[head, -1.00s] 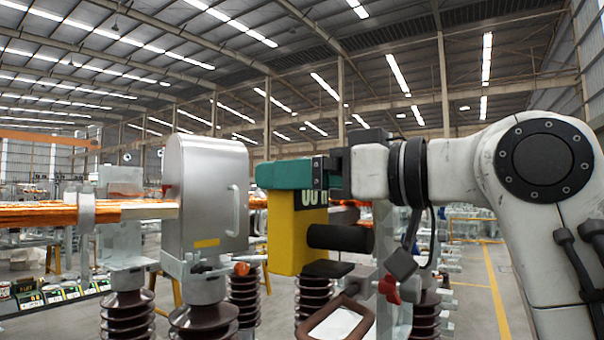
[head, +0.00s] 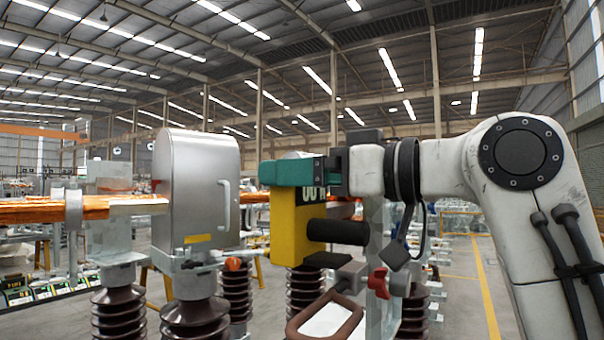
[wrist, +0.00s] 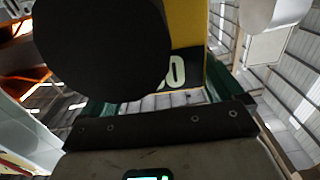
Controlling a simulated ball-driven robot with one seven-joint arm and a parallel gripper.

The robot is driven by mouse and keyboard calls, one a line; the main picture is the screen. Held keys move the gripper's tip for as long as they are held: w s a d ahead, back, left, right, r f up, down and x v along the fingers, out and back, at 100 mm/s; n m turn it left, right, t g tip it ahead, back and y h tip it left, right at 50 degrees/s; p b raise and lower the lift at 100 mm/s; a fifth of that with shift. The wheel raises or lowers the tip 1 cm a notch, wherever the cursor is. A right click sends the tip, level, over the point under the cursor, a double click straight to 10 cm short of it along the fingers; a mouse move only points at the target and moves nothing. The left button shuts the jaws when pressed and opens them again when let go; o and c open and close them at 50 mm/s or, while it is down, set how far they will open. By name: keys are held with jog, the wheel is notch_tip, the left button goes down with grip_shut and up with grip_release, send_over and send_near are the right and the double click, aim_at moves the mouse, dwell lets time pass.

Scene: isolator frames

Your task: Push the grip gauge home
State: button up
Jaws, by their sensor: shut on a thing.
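The grip gauge, a yellow block with white markings and a black cylindrical handle, shows in the head view (head: 292,240). It hangs upright under the green jaws of my gripper (head: 290,172), which are shut on it. In the wrist view the gauge's yellow body (wrist: 186,22) and white digits show, with its black round handle end large in front. A silver box with a domed top (head: 195,190) stands to the left of the gauge, with a visible gap between them. The far side of the gauge is hidden.
Orange-copper bars (head: 40,212) run in from the left to the silver box. Brown ribbed insulators (head: 198,318) stand below. A red clip (head: 378,282) and a brown-framed loop handle (head: 325,318) sit below and right of the gauge.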

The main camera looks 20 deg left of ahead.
jog(key=shift+w+d+r, duration=0.1)
jog(key=shift+w+d, duration=0.05)
jog(key=shift+w, duration=0.55)
jog(key=shift+w+d+r, duration=0.1)
jog(key=shift+w, duration=0.6)
jog(key=o, duration=1.4)
jog(key=shift+o, duration=0.2)
jog(key=shift+f, duration=0.15)
jog(key=s+d+b, duration=0.1)
jog(key=d+b, duration=0.3)
jog(key=d, duration=0.6)
jog(key=shift+s+d, duration=0.25)
jog(key=shift+d, duration=0.1)
jog(key=shift+c, duration=0.2)
